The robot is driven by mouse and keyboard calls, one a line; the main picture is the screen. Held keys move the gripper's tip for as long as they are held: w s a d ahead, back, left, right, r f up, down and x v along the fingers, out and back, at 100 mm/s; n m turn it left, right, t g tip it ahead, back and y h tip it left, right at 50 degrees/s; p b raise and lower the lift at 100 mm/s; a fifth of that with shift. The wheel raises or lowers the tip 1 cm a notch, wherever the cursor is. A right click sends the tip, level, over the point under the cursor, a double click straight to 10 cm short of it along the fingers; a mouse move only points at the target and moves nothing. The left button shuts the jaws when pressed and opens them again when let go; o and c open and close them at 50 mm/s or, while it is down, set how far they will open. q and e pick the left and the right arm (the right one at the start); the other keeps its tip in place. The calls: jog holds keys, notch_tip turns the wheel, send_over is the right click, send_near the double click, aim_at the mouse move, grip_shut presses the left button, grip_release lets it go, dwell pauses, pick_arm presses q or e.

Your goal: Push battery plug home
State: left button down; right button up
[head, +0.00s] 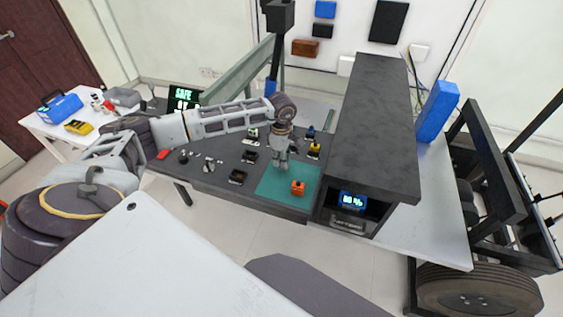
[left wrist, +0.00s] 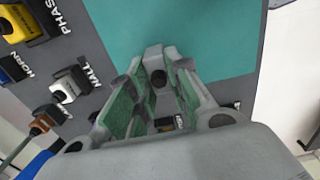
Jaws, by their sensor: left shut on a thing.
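My left gripper (head: 281,165) points down over the teal mat (head: 272,191) on the dark bench. An orange block-shaped plug (head: 298,188) stands on the mat just right of and nearer than the fingertips, apart from them in the picture. In the left wrist view my left gripper (left wrist: 157,82) has its green-padded fingers closed in around a small grey part with a dark round spot, mostly hidden by the fingers. I cannot tell what this part is. My right gripper is not in view.
Yellow (head: 314,150) and blue (head: 310,132) connectors stand right of the gripper. A dark housing (head: 372,120) with a lit display (head: 353,200) borders the mat's right.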

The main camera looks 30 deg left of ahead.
pick_arm(q)
jog(key=shift+r+b, duration=0.45)
jog(key=shift+r, duration=3.95)
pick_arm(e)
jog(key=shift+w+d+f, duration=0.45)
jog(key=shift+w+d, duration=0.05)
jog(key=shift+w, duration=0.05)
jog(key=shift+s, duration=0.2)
